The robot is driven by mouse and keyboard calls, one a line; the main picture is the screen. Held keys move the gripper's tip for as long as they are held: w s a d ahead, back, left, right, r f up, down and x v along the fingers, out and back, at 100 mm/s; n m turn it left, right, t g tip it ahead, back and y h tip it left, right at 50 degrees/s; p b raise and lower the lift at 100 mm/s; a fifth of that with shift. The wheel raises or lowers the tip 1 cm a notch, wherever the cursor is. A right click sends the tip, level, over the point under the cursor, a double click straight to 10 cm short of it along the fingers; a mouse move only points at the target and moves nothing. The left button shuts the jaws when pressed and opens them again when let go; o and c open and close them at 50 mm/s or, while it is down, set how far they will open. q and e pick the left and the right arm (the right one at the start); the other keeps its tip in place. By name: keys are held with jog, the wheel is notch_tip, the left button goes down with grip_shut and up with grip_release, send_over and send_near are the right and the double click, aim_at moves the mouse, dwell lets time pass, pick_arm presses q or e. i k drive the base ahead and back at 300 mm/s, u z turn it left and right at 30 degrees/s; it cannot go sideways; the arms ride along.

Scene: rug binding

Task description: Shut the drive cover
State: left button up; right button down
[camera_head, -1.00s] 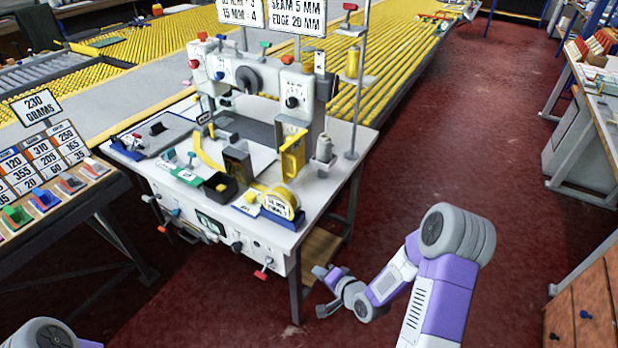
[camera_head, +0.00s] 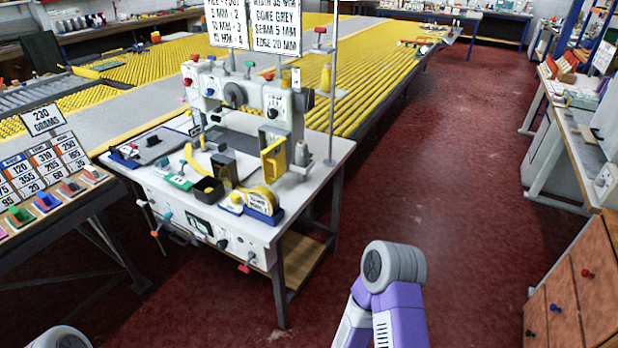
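A white binding machine (camera_head: 240,92) stands on a pale worktable (camera_head: 325,165). A yellow, frame-like panel (camera_head: 273,160) stands upright at the right front of the machine; it looks like the drive cover, and seems to stick out from the machine. I cannot tell its exact hinge angle at this size. Neither of my grippers is in view. Only my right arm's elbow shows at the lower middle, well in front of and to the right of the table, and a bit of my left arm at the lower left corner.
A yellow tape roll (camera_head: 262,199) and a black bin (camera_head: 209,189) sit on the table's front part. A grey thread cone (camera_head: 301,155) stands right of the panel. Left is a weighing bench (camera_head: 75,195); right is a wooden drawer cabinet (camera_head: 575,290). Red floor between is clear.

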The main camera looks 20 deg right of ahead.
aim_at(273, 161)
jog(key=z, duration=1.2)
jog(key=i, duration=0.85)
jog(key=u, duration=0.35)
